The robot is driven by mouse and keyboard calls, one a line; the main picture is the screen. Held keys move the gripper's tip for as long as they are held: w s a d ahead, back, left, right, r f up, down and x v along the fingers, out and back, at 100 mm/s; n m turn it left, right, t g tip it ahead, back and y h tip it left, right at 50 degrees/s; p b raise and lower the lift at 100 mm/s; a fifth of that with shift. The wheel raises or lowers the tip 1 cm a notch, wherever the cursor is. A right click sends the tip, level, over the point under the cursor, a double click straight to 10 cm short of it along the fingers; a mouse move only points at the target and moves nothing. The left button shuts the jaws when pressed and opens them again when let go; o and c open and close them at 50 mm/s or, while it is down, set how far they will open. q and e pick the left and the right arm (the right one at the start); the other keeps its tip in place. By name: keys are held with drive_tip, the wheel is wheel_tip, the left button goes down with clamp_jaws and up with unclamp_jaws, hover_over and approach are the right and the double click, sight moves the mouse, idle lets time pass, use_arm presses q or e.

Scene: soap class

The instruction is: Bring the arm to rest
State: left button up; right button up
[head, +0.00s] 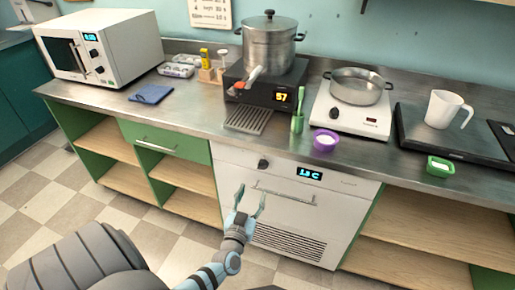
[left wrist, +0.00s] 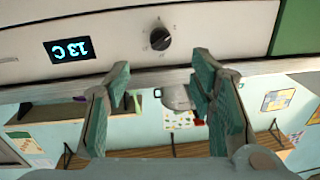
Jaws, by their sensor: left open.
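My left gripper (head: 249,203) is open and empty in the head view. It is in front of the white appliance (head: 230,165) under the counter, near that appliance's handle (head: 285,193). I cannot tell whether it touches the handle. In the left wrist view the two teal fingers of my left gripper (left wrist: 166,90) are spread with nothing between them. That view is upside down and shows the appliance's knob (left wrist: 160,39) and display (left wrist: 69,50) beyond the fingers. My right gripper is in neither view.
Open shelves flank the appliance.

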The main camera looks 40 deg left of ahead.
use_arm(q)
drive_tip(key=s+d+f+m+g+h+p, duration=0.1)
drive_tip(key=s+d+f+g+h, duration=0.25)
drive_tip(key=f, duration=0.55)
drive_tip(key=s+d+f+m+g+h, duration=0.1)
drive_tip(key=s+d+f+g+h, duration=0.15)
drive_tip(key=s+f, duration=0.45)
drive_tip(key=s+d+f+m+g+p, duration=0.1)
drive_tip(key=s+f+g, duration=0.3)
drive_tip(key=s, duration=1)
drive_tip(key=s+d+f+m+g+p, duration=0.1)
drive_tip(key=s+d+f+g+p, duration=0.1)
drive_tip(key=s+f+g, duration=0.3)
drive_tip(key=s+d+f, duration=0.1)
drive_tip(key=s+f, duration=0.3)
drive_tip(key=s, duration=0.5)
drive_tip(key=shift+s+d, duration=0.15)
drive_tip(key=shift+s, duration=0.2)
